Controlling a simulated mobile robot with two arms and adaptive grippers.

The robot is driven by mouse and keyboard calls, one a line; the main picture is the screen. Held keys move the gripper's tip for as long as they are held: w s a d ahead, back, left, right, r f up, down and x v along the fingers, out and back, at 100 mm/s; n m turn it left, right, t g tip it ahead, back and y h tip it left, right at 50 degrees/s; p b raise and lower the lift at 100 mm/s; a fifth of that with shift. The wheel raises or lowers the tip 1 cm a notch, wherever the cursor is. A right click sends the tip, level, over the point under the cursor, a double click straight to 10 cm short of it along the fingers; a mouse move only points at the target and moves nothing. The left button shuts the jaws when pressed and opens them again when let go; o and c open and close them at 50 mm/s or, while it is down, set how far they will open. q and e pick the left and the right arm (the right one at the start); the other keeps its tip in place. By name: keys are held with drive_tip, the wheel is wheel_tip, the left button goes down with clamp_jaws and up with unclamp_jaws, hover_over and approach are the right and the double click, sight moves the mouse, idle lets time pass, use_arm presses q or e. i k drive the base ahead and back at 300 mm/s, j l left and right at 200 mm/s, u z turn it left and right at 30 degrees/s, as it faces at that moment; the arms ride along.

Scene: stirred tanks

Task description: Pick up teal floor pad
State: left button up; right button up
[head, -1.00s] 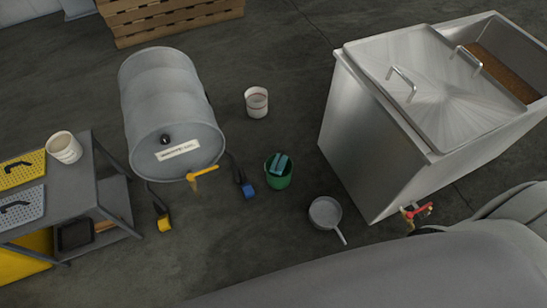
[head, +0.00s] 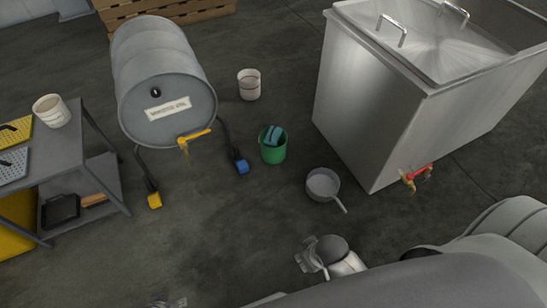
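The teal floor pad (head: 273,135) stands tilted inside a green bucket (head: 273,152) on the floor, near the middle of the head view. Its upper part shows above the rim; its lower part is hidden in the bucket. My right gripper (head: 312,258) is low in the view, below and to the right of the bucket, well apart from the pad. Its fingers are too small and foreshortened to tell their opening. Only a small part of my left gripper (head: 170,303) shows at the bottom edge.
A grey drum (head: 165,85) with a yellow tap lies left of the bucket. A white pail (head: 249,86) stands behind it. A saucepan (head: 322,184) lies to its right. A steel tank (head: 380,110) stands further right, a workbench (head: 55,160) at left. The floor in front is clear.

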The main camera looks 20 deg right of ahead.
sight(272, 137)
drive_tip(key=i+j+z, duration=0.3)
drive_tip(key=i+j, duration=0.25)
drive_tip(key=i+j+z, duration=0.3)
drive_tip(key=i+j, duration=0.3)
